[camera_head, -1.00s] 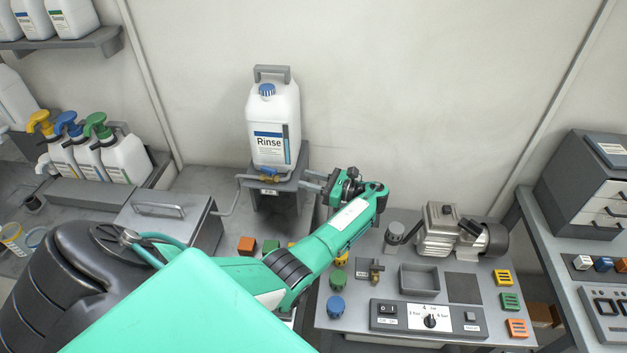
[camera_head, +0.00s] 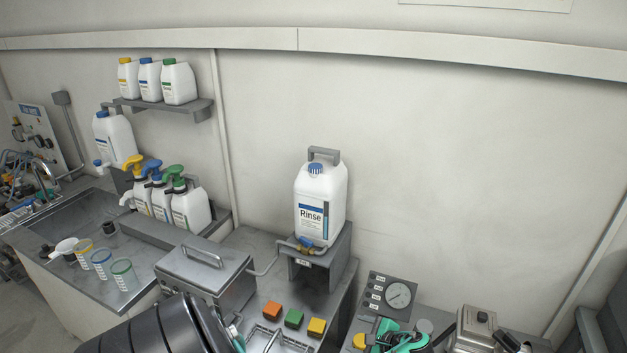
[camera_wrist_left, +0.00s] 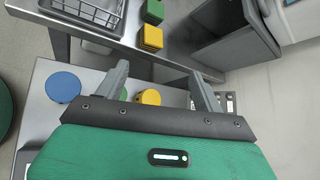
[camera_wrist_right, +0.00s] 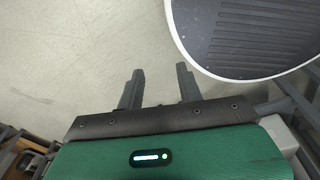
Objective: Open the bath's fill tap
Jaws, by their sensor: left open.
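The bath is a grey metal box (camera_head: 205,272) with a closed, handled lid, left of the stand. A bent pipe runs from it toward a small brass tap with a blue handle (camera_head: 306,244), below the white Rinse canister (camera_head: 320,205). The handle's exact position is too small to tell. My left gripper (camera_head: 395,335) is low in the head view, right of the stand and apart from the tap. In the right wrist view my right gripper (camera_wrist_right: 158,88) is open and empty over the floor.
Orange, green and yellow blocks (camera_head: 294,318) lie in front of the canister stand (camera_head: 335,268). Pump bottles (camera_head: 165,195) stand left of the bath.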

